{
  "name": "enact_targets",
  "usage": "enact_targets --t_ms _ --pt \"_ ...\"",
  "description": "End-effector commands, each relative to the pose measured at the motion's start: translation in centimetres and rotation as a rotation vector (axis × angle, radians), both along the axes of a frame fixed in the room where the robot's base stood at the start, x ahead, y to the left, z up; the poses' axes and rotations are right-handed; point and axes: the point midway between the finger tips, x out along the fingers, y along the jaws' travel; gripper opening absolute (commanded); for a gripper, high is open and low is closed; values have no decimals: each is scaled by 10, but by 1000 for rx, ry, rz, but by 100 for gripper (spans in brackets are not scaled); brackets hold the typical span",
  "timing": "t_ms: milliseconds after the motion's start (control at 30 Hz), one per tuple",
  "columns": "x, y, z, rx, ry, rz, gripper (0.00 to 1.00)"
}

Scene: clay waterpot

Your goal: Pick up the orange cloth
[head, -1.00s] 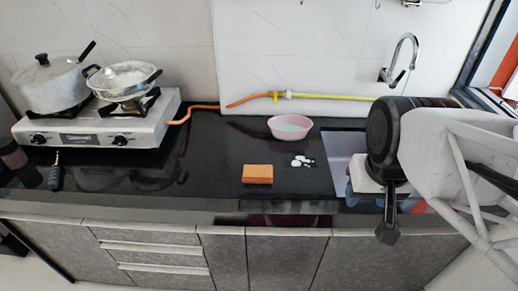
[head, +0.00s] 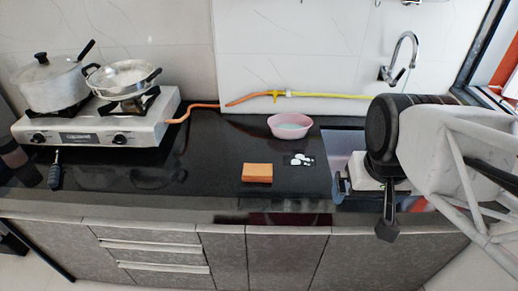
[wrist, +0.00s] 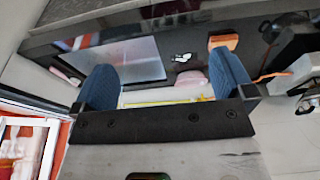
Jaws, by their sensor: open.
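The orange cloth (head: 257,173) is a small block-like folded piece lying on the black countertop near its front edge, left of the sink. It also shows in the wrist view (wrist: 223,42), near the top, beyond the right finger. My gripper (wrist: 163,90) is open and empty, with its two blue fingers spread wide. In the head view my arm hangs at the right over the sink, and my gripper is partly hidden there. My gripper is well to the right of the cloth and apart from it.
A pink bowl (head: 290,126) and several white pebble-like pieces (head: 301,160) are near the cloth. The sink (head: 345,150) is at right, under a tap (head: 403,55). A stove (head: 110,125) with two pots stands at left. An orange-yellow hose (head: 300,94) runs along the wall.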

Motion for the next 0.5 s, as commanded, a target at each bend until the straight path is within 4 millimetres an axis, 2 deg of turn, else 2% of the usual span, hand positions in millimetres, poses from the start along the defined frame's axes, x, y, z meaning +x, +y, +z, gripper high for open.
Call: enact_targets --t_ms 267,500 --pt "28 7 -2 -17 20 101 100" --pt "76 22 -9 -46 48 279 100"
